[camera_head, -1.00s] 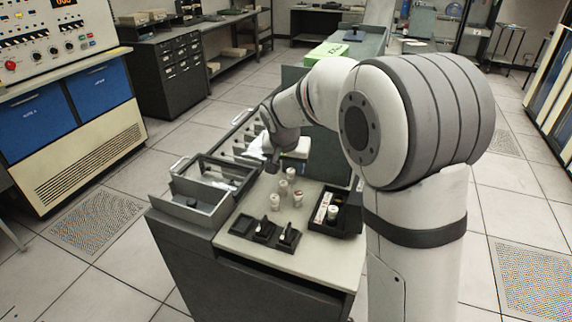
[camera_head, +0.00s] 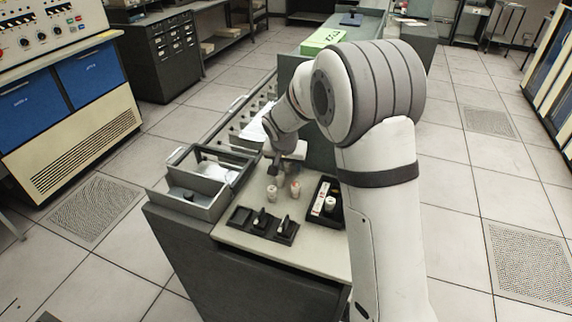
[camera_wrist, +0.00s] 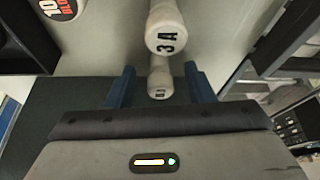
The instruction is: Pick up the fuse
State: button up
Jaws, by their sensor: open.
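Several white cylindrical fuses stand on the pale top of a grey cabinet, including one fuse (camera_head: 272,193) and another (camera_head: 295,188). My gripper (camera_head: 274,168) is just behind them, pointing down. In the wrist view my gripper (camera_wrist: 160,67) is open, with a blue-grey finger on each side. A white fuse (camera_wrist: 160,84) appears between the fingers; I cannot tell whether it is at their depth. A fuse marked "3 A" (camera_wrist: 166,32) is just beyond the fingertips. A fuse with a red and black "10" label (camera_wrist: 60,6) is partly cut off at the upper left.
A black tray (camera_head: 312,222) at right holds a white box and a white cylinder. Dark holders (camera_head: 285,236) sit at the front. A grey open bin (camera_head: 188,205) stands at left. A green box (camera_head: 322,40) is behind. Floor is clear on the right.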

jog(key=c, duration=1)
grip_shut()
jog(key=shift+r, duration=0.15)
